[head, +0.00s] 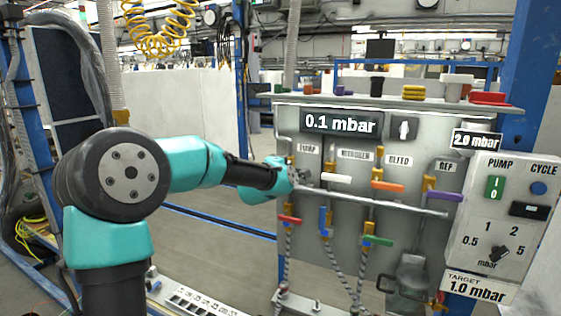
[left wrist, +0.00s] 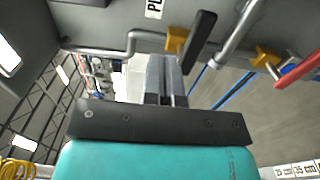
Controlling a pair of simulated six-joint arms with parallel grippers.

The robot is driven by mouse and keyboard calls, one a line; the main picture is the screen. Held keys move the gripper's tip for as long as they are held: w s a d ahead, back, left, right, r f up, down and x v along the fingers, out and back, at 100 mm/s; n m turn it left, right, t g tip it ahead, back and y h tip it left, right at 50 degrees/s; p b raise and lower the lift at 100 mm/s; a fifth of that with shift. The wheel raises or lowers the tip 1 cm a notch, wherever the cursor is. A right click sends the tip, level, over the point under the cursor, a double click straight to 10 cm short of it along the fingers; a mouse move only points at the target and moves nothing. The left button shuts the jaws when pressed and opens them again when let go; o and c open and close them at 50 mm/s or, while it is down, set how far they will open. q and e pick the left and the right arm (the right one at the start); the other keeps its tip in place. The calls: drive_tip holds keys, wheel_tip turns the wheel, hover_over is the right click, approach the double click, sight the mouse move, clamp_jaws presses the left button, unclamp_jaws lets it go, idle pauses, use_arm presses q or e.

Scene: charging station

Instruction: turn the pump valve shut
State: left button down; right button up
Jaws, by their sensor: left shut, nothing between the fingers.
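The pump valve shows in the left wrist view as a yellow body (left wrist: 175,38) with a black lever handle (left wrist: 200,38) set across the pipe at a slant. It sits beside a partly cut-off label (left wrist: 153,8). In the head view the PUMP label (head: 308,148) is on the panel, and my gripper and arm largely hide the valve below it. My left gripper (head: 289,176) is shut and empty, close to the panel. In the left wrist view its closed fingers (left wrist: 165,78) are right beside the black handle; whether they touch it I cannot tell. My right gripper is not in view.
Valves with white (head: 336,178), orange (head: 387,186) and purple (head: 444,196) handles line the pipe to the right. Red (head: 290,219), blue (head: 323,220) and green (head: 378,240) handles sit lower. The display (head: 341,122) reads 0.1 mbar; a control box (head: 502,215) stands right.

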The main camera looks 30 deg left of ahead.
use_arm(q)
drive_tip(key=shift+s+d, duration=0.2)
drive_tip(key=shift+s, duration=1.15)
drive_tip(key=s+d+f+m+g+h, duration=0.1)
drive_tip(key=s+d+f+m+g, duration=0.2)
drive_tip(key=f, duration=0.9)
drive_tip(key=s+d+f+m+g+h, duration=0.1)
drive_tip(key=d+f+m+g+h, duration=0.2)
drive_tip(key=f, duration=0.9)
drive_tip(key=s+d+f+m+g, duration=0.25)
drive_tip(key=d+f, duration=0.25)
drive_tip(key=f, duration=0.7)
drive_tip(key=s+d+f+m+g+h, duration=0.1)
drive_tip(key=s+d+f+m+g, duration=0.3)
drive_tip(key=s+f, duration=0.6)
drive_tip(key=s+d+f+m+g+h, duration=0.1)
drive_tip(key=s+d+f+m+g, duration=0.3)
drive_tip(key=s+f, duration=0.7)
drive_tip(key=s+d+m, duration=0.1)
drive_tip(key=s, duration=0.2)
drive_tip(key=shift+f+g, duration=0.1)
drive_tip(key=shift+g, duration=0.15)
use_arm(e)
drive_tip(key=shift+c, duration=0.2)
